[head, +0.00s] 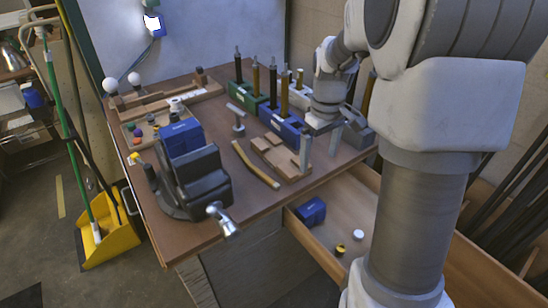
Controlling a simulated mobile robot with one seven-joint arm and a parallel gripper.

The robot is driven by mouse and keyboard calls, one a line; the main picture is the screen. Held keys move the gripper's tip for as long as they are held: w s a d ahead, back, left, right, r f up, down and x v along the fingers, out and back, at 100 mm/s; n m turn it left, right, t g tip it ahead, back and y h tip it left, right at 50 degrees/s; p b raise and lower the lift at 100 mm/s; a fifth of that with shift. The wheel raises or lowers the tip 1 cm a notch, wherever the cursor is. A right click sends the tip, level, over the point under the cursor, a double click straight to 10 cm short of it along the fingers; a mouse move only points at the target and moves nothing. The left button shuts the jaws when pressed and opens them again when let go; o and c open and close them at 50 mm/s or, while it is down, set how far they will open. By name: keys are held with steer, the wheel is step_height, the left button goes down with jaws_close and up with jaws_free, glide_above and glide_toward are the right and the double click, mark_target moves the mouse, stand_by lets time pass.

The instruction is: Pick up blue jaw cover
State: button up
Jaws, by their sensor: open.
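A blue jaw cover (312,210) lies in the open drawer below the bench top, near the drawer's left wall. A similar blue cover (181,138) sits on the dark vise (195,180) at the front left of the bench. My gripper (320,158) points down over the right part of the bench. Its two fingers are apart, with nothing seen between them. It is above and behind the drawer cover, well apart from it. Whether the fingertips touch anything on the bench cannot be told.
The open drawer (355,215) also holds a white round piece (358,234) and a yellow-black piece (340,249). Blue and green blocks with upright tools (272,85) stand behind my gripper. Wooden pieces (277,152) lie beside it. My arm hides the drawer's right part.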

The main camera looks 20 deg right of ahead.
mark_target(311, 207)
steer(key=f+b, duration=0.1)
steer(key=f, duration=0.5)
steer(key=f+b, duration=0.2)
steer(key=f, duration=0.5)
steer(key=f+b, duration=0.2)
steer(key=f, duration=0.4)
steer(key=shift+w+d+f, duration=0.1)
steer(key=shift+w+f, duration=0.05)
steer(key=shift+w, duration=0.25)
steer(key=c, duration=1.2)
steer(key=shift+c, duration=0.3)
